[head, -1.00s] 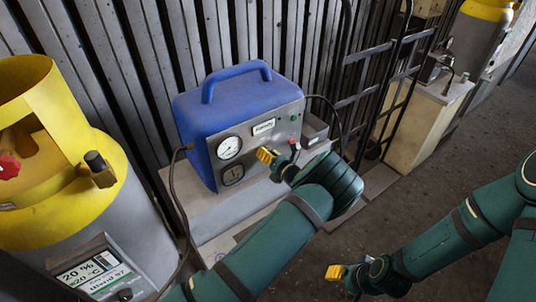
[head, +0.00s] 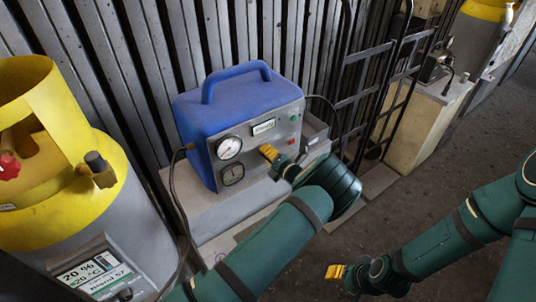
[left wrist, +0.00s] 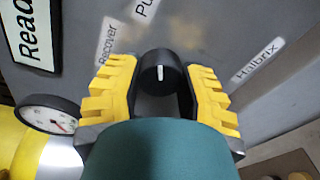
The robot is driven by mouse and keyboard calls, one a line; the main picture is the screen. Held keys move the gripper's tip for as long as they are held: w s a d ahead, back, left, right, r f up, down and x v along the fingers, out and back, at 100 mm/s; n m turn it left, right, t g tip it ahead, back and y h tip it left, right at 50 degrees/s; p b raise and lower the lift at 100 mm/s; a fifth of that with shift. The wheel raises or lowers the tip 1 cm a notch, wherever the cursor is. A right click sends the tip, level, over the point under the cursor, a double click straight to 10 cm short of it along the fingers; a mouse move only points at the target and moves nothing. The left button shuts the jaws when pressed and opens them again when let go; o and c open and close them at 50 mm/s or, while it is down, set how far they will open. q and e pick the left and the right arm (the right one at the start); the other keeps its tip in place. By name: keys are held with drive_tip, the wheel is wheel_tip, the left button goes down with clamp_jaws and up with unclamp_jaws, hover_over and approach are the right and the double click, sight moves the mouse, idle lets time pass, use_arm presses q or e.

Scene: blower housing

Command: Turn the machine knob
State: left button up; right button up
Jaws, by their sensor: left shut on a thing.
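The machine (head: 235,108) is a blue-cased unit with a handle and a grey front panel, standing on a pale block. Its black knob (left wrist: 158,72) shows in the left wrist view, with a white mark pointing up in the picture. The labels "Recover" (left wrist: 106,40) and "Pu…", partly cut off, are near it. My left gripper (left wrist: 160,88) is shut on the knob, one yellow finger on each side. In the head view my left gripper (head: 270,153) is at the panel and hides the knob. My right gripper (head: 336,272) hangs low over the floor, apart from the machine.
Two gauges (head: 229,148) are on the panel left of my left gripper. A yellow-topped grey cylinder (head: 75,205) stands at left, with a cable between it and the machine. A black hand-truck frame (head: 372,82) is behind at right. The floor (head: 440,150) at right is mostly clear.

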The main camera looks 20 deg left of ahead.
use_arm(q)
drive_tip(key=shift+a+r, duration=0.1)
drive_tip(key=shift+a, duration=0.05)
drive_tip(key=o, duration=1.2)
drive_tip(key=v, duration=1.2)
